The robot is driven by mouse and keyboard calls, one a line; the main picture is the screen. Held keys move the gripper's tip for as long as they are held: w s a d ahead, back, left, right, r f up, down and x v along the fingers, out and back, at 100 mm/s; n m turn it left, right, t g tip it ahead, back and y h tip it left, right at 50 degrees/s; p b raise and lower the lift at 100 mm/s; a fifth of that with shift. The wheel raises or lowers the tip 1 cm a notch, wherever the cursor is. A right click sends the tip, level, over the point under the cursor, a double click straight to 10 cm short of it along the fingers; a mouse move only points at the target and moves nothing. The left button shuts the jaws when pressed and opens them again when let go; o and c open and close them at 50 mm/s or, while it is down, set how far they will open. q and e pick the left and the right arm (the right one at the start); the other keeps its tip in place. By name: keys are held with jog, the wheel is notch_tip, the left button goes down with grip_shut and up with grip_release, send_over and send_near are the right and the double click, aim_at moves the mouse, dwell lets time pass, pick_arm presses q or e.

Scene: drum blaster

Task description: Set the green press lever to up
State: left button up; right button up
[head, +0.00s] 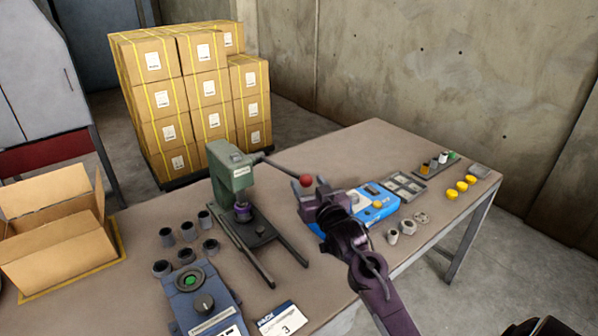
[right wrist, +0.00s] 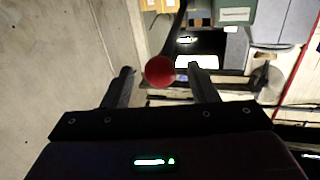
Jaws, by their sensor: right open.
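The green press (head: 232,172) stands on the table, left of centre in the head view. Its dark lever (head: 282,168) leaves the press head and runs right and slightly down in the picture to a red ball knob (head: 305,181). My right gripper (head: 309,189) is open at the knob. In the right wrist view the red knob (right wrist: 160,71) shows between the two finger tips, with no visible grip on it, and the lever (right wrist: 174,36) runs away from it towards the press. Whether a finger touches the knob I cannot tell. My left gripper is not in view.
A blue box (head: 374,203), a grey tray (head: 403,186) and small yellow parts (head: 461,186) lie right of my right arm. Dark cups (head: 188,232), a dial unit (head: 203,304) and an open carton (head: 62,235) stand to the left. Stacked boxes (head: 190,95) stand behind.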

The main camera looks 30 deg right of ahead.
jog(key=shift+w+d+p, duration=0.15)
jog(key=shift+w+d, duration=0.05)
jog(key=shift+w, duration=0.85)
jog(key=shift+w+d+p, duration=0.15)
jog(key=shift+w+d, duration=0.05)
jog(key=shift+w, duration=0.85)
grip_shut()
